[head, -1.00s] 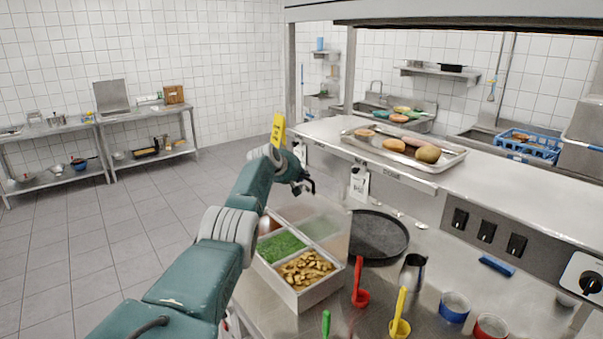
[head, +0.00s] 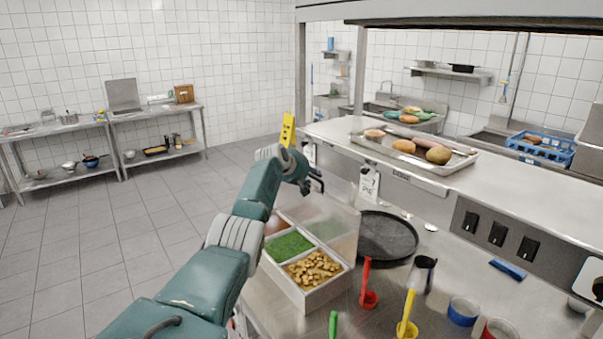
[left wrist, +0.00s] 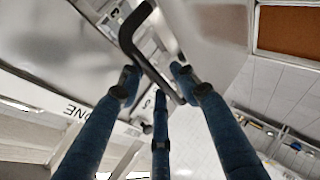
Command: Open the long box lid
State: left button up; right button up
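The long box (head: 303,297) is a steel container with compartments on the counter, lower middle of the head view. Its translucent lid (head: 335,222) stands raised and tilted above the box's right side, leaving the front compartments uncovered. My left gripper (head: 314,184) is above the back of the box, at the lid's upper edge. In the left wrist view, its blue fingers (left wrist: 160,95) are spread apart around a dark bent handle (left wrist: 150,60). I cannot tell whether they touch it. My right gripper is not in view.
The box holds chopped greens (head: 286,246) and brown chunks (head: 312,268). A dark round pan (head: 387,237) is to its right. Red (head: 367,285) and yellow (head: 407,315) ladles and a metal pitcher (head: 422,272) stand nearby. A tray of food (head: 455,160) sits on the shelf above.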

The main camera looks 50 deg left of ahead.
pick_arm(q)
jog(key=v, duration=1.1)
jog(key=shift+d, duration=0.2)
jog(key=shift+f, duration=0.1)
